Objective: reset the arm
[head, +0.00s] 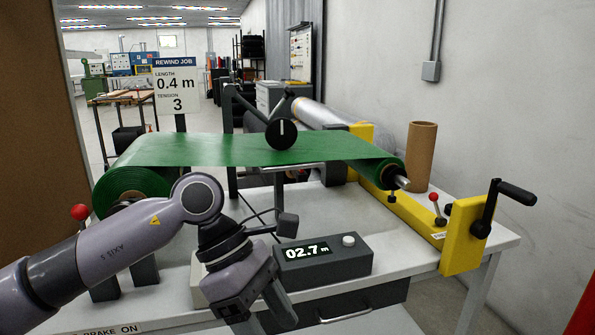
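My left arm comes in from the lower left, and its gripper (268,322) points down at the bottom middle, in front of the table. Its fingers look apart, with nothing seen between them; the lower tips are near the picture's edge. My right gripper is out of view. The rewinder has a green web (235,150) running from a roll (130,187) at left to a smaller roll (388,172) at right. A counter box (345,262) reads 02.7 m.
A yellow frame (460,235) with a black crank (500,195) and a red-knobbed lever (435,200) stands at right. A sign (176,87) reads length 0.4 m, tension 3. A cardboard tube (421,155) stands behind. A red knob (79,212) is at left. A drawer handle (345,315) faces me.

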